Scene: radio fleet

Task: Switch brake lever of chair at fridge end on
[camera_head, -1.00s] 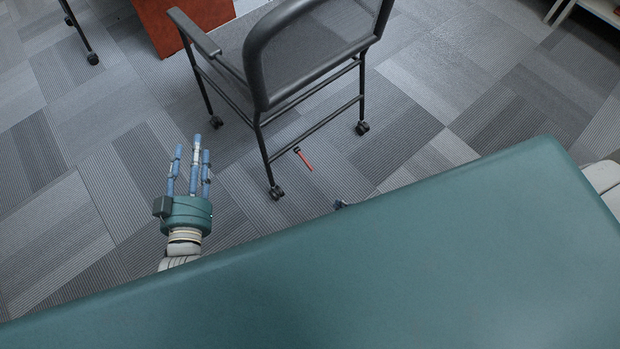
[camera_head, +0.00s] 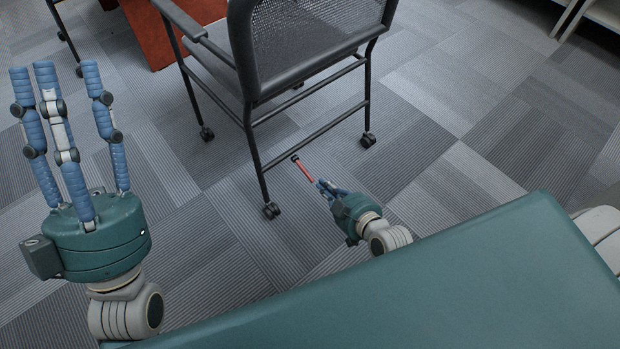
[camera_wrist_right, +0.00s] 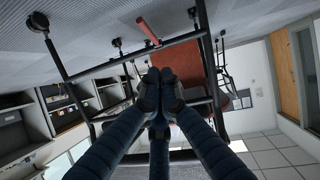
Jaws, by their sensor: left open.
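A black mesh-backed chair on castors (camera_head: 247,80) stands in the upper middle of the head view. Its red brake lever (camera_head: 305,171) sticks out from the low side rail toward my right gripper. My right gripper (camera_head: 325,187) is close to the lever's free end; I cannot tell if they touch. In the right wrist view its fingertips (camera_wrist_right: 160,95) are drawn together with nothing between them. There the red lever (camera_wrist_right: 148,31) shows above the fingertips, joined to the chair's rail. My left gripper (camera_head: 62,80) is open and empty, fingers pointing up, left of the chair.
A red-brown cabinet (camera_head: 150,35) stands behind the chair. Another castored chair leg (camera_head: 66,35) is at the upper left. A pale shelf (camera_head: 600,15) is at the upper right. Grey carpet (camera_head: 480,100) is clear right of the chair.

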